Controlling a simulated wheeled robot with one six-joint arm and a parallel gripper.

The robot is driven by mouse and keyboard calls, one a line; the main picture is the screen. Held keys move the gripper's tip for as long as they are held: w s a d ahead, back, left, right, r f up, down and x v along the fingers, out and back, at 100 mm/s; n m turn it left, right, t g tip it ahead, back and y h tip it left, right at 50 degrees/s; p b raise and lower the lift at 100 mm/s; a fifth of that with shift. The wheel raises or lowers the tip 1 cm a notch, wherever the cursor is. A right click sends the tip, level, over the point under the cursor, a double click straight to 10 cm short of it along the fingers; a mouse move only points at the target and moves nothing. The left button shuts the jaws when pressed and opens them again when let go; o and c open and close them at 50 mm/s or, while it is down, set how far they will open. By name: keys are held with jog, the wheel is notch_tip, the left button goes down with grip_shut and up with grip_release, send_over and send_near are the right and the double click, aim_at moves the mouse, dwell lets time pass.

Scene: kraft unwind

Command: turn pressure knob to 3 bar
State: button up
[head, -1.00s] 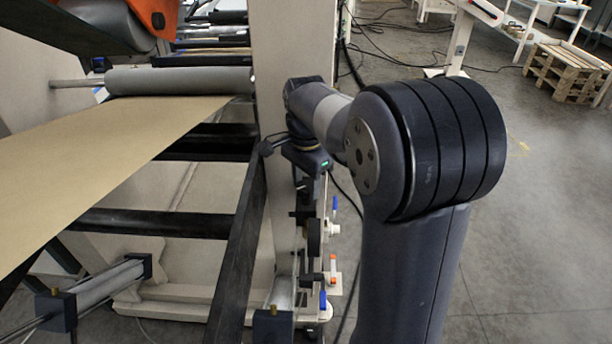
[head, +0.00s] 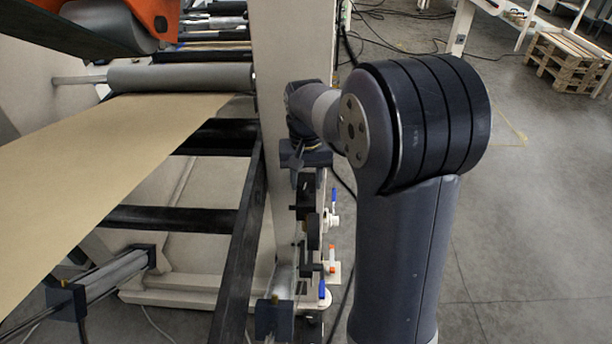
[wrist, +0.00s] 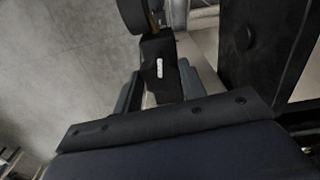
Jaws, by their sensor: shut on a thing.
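In the wrist view, a black block-shaped part with a small white mark, which I take to be the pressure knob (wrist: 159,66), sits between the two grey fingers of my gripper (wrist: 158,92). The gripper is shut on it. A dark round part (wrist: 136,14) is just beyond it, at the top edge. In the head view my gripper (head: 298,180) points down in front of the cream machine post, and my own wrist hides the knob there. No scale or pressure reading can be made out.
Brown kraft web (head: 110,150) and black beams (head: 236,260) lie to the left. Open concrete floor (head: 520,220) lies to the right.

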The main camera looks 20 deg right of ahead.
aim_at(306, 183)
jog(key=shift+n, duration=0.8)
jog(key=o, duration=1)
notch_tip(306, 183, up, 11)
jog(key=shift+f, duration=0.1)
jog(key=shift+f, duration=0.15)
